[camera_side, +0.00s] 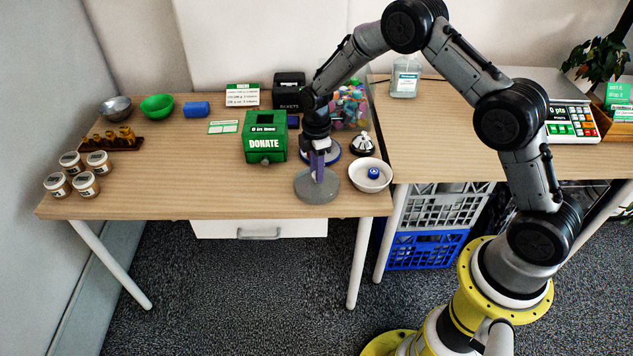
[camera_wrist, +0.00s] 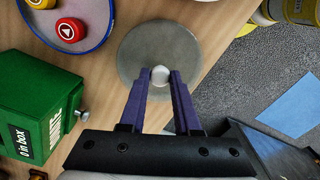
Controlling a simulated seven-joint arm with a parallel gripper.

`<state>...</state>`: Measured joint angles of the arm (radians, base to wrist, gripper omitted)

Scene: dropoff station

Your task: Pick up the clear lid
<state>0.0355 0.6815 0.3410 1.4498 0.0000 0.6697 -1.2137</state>
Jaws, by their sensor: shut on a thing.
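The clear lid (camera_side: 306,192) is a greyish see-through disc near the front edge of the left table, in front of the donation box. In the wrist view the lid (camera_wrist: 137,57) has a pale round knob (camera_wrist: 160,75) at its centre. My gripper (camera_side: 317,176) points down over the lid. In the wrist view the purple fingers of my gripper (camera_wrist: 160,76) are shut on the knob, one on each side. I cannot tell whether the lid touches the tabletop or is just above it.
A green donation box (camera_side: 265,138) stands left of my gripper. A white bowl (camera_side: 371,187) with a blue piece in it and a bell (camera_side: 362,144) are at the right. A blue-rimmed dish (camera_wrist: 99,41) holds red and yellow pieces.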

